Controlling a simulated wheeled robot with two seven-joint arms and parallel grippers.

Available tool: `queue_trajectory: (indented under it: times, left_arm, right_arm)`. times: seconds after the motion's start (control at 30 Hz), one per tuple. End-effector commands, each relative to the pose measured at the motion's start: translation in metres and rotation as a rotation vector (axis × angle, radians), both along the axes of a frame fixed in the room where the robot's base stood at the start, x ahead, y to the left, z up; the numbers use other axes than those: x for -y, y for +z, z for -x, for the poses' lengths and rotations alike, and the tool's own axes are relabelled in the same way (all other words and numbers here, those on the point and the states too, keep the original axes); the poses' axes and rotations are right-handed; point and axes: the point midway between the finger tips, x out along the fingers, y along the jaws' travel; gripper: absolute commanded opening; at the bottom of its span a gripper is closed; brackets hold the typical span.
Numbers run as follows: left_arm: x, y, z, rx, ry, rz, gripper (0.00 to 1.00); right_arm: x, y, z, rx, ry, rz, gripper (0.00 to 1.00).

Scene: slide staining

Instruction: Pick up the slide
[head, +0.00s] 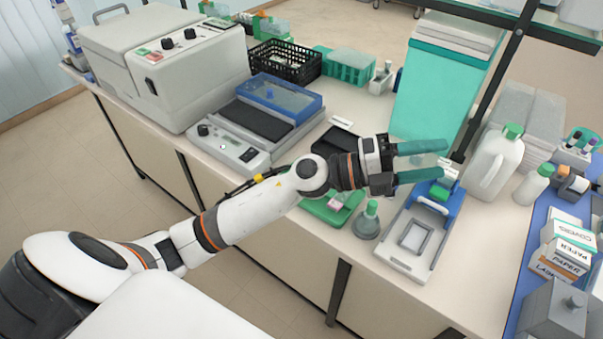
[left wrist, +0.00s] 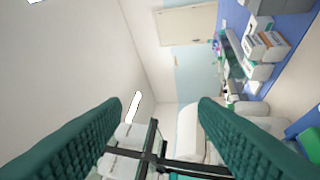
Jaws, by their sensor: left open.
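My left gripper (head: 443,160) is open, its two green fingers spread and pointing right above the bench. Nothing shows between the fingers in the left wrist view (left wrist: 160,112). A green tray (head: 318,212) on the bench below my left forearm holds a small pink-and-white piece (head: 337,202), which may be a slide; the arm partly covers the tray. A blue-and-white device (head: 405,262) with a framed window stands to the right, below the gripper. I cannot tell for sure which piece is the slide. My right gripper is not in view.
A white jug (head: 495,160) and a teal box (head: 437,95) stand near the gripper. Labelled boxes (head: 567,248) sit at the right on a blue mat. A scale-like instrument (head: 230,150) lies left of the arm.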

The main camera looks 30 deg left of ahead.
Motion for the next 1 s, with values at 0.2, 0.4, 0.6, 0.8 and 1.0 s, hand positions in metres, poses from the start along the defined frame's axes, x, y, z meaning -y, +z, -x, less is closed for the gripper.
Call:
queue_trajectory:
  times: [0.2,0.4,0.6,0.8,1.0]
  left_arm:
    - [-0.025,-0.077,-0.009,0.105,-0.321,-0.77,0.55]
    - [-0.145,-0.115,-0.033,-0.099,-0.403,-1.389,0.55]
    - [-0.244,-0.102,-0.035,-0.364,-0.373,-1.727,0.55]
    - [-0.271,-0.106,-0.031,-0.459,-0.362,-1.806,0.55]
    - [-0.27,-0.142,-0.031,-0.457,-0.366,-1.804,0.55]
  right_arm:
    - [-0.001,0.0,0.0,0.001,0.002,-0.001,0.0]
    - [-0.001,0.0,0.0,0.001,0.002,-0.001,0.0]
    - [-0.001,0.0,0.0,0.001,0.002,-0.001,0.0]
    - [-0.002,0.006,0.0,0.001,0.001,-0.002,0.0]
    - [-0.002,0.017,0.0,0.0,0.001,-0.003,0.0]
